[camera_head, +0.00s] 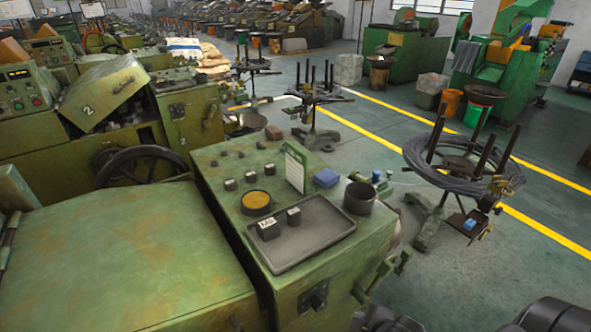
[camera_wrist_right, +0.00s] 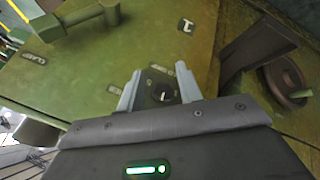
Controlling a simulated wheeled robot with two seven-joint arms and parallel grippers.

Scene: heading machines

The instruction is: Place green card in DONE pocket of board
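A small upright card (camera_head: 296,168), pale with a green edge, stands on the top of the green machine cabinet behind the grey tray. I cannot make out its print, nor tell whether it is the green card or the board. No DONE pocket can be read in either view. In the right wrist view my right gripper (camera_wrist_right: 159,92) is open, its two pale fingers apart with nothing held between them. Behind the fingers is a green machine panel with a dark knob (camera_wrist_right: 160,88). My left gripper is not in view.
A wire coil stand (camera_head: 462,172) stands on the floor at right.

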